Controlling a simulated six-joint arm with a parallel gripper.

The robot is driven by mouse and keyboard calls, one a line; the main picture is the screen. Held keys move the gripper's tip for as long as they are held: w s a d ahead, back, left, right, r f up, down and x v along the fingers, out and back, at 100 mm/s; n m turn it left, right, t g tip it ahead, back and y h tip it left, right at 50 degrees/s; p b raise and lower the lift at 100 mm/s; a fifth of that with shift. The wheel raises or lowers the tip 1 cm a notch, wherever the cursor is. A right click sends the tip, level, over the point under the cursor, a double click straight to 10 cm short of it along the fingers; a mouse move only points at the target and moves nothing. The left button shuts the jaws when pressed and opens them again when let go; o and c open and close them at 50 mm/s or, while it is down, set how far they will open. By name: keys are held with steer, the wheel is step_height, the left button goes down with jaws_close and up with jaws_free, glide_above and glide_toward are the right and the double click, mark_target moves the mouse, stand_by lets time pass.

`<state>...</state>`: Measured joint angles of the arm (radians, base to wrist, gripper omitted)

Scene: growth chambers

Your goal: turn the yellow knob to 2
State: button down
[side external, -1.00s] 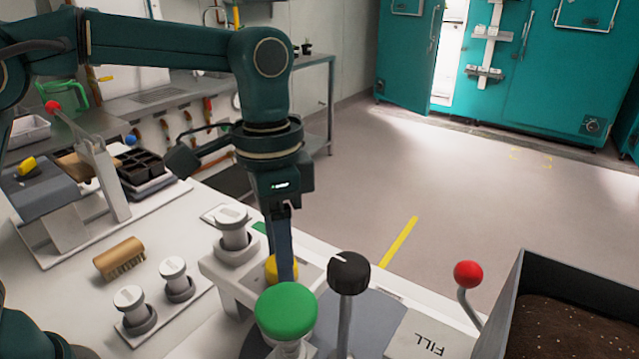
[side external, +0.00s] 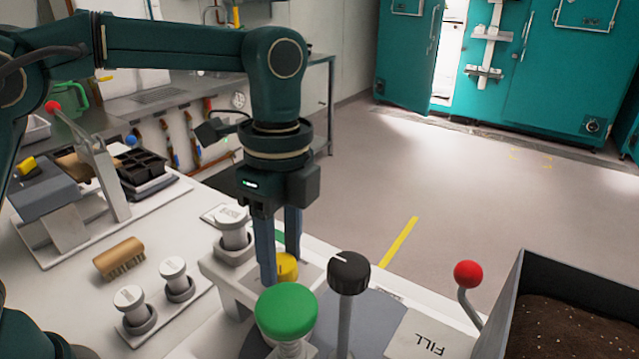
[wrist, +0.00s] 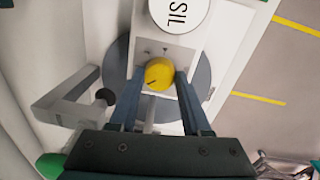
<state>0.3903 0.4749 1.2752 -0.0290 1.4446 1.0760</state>
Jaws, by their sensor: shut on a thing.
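The yellow knob (side external: 287,266) sits on the pale machine behind the green button, which partly hides it in the side view. In the wrist view the yellow knob (wrist: 159,73) lies between my two fingertips, with a dark pointer line on its face. The marks around the knob are too small to read. My gripper (side external: 279,262) points straight down and is shut on the yellow knob, one finger on each side. It also shows in the wrist view (wrist: 159,80).
A green button (side external: 286,311) and a black knob (side external: 348,271) on a stalk stand close in front. A red ball lever (side external: 468,274) and a soil bin (side external: 570,330) are at the right.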

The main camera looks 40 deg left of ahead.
mark_target(285, 262)
steer(key=m, duration=0.4)
steer(key=shift+m, duration=1.8)
steer(key=shift+c, duration=1.8)
jaws_free()
steer(key=shift+w+d+r, duration=0.1)
steer(key=shift+d+r, duration=0.05)
steer(key=shift+r, duration=2.45)
